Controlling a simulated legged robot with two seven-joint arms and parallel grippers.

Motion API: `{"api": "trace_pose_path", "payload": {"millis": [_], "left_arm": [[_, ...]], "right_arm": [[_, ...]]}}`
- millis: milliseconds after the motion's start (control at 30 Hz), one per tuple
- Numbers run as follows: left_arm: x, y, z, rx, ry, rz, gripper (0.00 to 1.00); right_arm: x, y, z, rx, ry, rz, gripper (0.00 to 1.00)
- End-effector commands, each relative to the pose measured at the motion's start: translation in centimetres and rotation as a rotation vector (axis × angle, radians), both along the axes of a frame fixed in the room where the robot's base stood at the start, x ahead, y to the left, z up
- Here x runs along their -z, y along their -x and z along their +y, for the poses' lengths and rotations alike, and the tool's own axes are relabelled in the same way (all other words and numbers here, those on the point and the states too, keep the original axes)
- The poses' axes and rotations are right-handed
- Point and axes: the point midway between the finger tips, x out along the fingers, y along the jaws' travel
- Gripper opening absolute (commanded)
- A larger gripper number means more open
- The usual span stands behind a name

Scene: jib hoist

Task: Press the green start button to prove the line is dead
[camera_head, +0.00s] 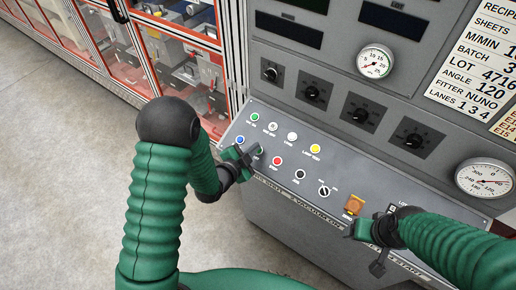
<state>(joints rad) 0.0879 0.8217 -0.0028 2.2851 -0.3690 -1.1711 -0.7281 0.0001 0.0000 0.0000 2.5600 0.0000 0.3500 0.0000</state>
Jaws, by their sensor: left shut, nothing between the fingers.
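The sloping grey control desk carries two rows of buttons. A green button (255,117) is at the left end of the upper row. A second green button (259,150) is in the lower row, between a blue button (239,140) and a red button (277,160). My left gripper (248,154) is shut and empty, its tips right beside the lower green button and partly covering it. I cannot tell whether they touch it. My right gripper (358,230) is low at the desk's front edge, by an orange part (354,205); its jaws are unclear.
The upper row also has white buttons and a yellow button (315,149). Black knobs and a gauge (375,61) are on the upright panel; another gauge (484,180) is at right. Orange-framed machinery (180,60) stands behind at left. The floor (60,150) is clear.

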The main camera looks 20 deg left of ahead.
Motion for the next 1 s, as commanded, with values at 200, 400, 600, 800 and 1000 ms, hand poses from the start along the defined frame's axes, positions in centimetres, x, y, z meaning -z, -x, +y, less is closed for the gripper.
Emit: {"api": "trace_pose_path", "payload": {"millis": [200,400,600,800,1000], "left_arm": [[-0.3,0.0,0.1,-0.001,0.000,-0.001,0.00],[-2.1,0.7,0.3,-0.001,0.000,-0.001,0.00],[-4.0,1.4,0.6,-0.003,-0.001,-0.002,0.00],[-4.7,1.8,0.8,-0.002,0.001,-0.001,0.00],[-4.6,1.8,0.8,-0.001,0.000,-0.001,0.00]], "right_arm": [[-0.2,0.0,0.0,0.000,0.000,0.000,0.75],[-1.6,0.0,0.0,0.000,0.000,0.000,0.75],[-2.8,0.0,0.0,0.000,0.000,0.000,0.75],[-3.3,0.0,0.0,0.000,0.000,0.000,0.75],[-3.2,0.0,0.0,0.000,0.000,0.000,0.75]]}}
